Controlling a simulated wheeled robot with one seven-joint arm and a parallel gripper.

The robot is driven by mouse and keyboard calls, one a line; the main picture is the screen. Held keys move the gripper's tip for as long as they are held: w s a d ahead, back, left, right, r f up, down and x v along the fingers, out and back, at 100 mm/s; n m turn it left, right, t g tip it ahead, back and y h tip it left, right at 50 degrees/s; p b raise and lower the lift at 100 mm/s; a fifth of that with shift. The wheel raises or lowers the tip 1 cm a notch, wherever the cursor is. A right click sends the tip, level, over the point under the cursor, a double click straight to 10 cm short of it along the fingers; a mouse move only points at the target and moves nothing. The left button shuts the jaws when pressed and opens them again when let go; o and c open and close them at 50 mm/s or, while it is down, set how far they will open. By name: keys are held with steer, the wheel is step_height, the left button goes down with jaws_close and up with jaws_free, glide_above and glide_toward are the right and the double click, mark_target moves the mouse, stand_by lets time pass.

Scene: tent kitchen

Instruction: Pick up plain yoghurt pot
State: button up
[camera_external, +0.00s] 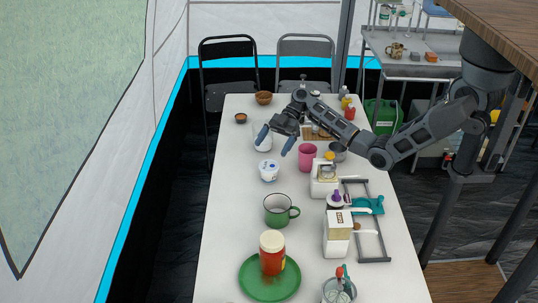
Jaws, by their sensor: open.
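The yoghurt pot (268,171) is a small white tub with blue markings. It stands upright on the white table (225,215), left of the pink cup. My gripper (273,142) has its two dark blue-grey fingers spread apart and pointing down toward the viewer. It appears above and just behind the pot, with nothing seen between the fingers. The exact height over the table is hard to tell. A whitish item (264,143) shows partly behind the left finger.
A pink cup (307,158) stands close right of the pot, and a green mug (278,211) stands in front. White containers (324,178) and a dark rack (377,245) line the right side. A red jar (272,254) sits on a green plate (248,281). The left table strip is clear.

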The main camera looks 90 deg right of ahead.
mark_target(272, 162)
step_height(272, 162, down, 4)
steer(key=shift+f, duration=0.2)
step_height(272, 162, down, 2)
steer(key=shift+f, duration=0.25)
steer(key=shift+p+x, duration=0.7)
steer(key=shift+x, duration=0.4)
steer(key=shift+w+a+f, duration=0.2)
steer(key=shift+a+f, duration=0.15)
steer(key=shift+f, duration=0.05)
steer(key=shift+c, duration=0.4)
steer(key=c, duration=1)
steer(key=shift+o, duration=0.2)
